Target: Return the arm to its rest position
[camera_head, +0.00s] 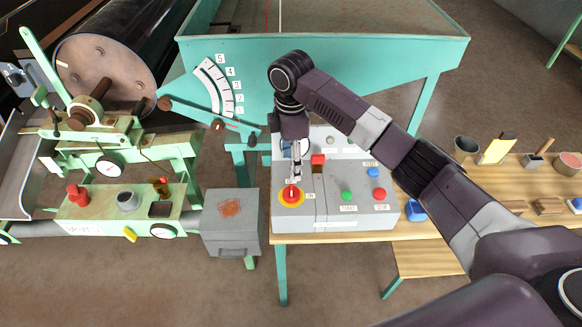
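My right arm comes in from the right and bends down over the grey control box (355,215) on the wooden table. Its gripper (296,176) points down over the left part of the box, just behind the red knob (291,194) with the yellow ring. I cannot tell whether the fingers touch the knob or the box. The fingers look small and narrow, and their opening is not clear. My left arm and gripper are not in view.
The box also has a red switch (318,159), a green button (347,196) and other buttons. A teal machine (330,52) stands behind. A green machine (120,208) and a grey bin (231,228) stand left. Cups and tools lie on the table's right part.

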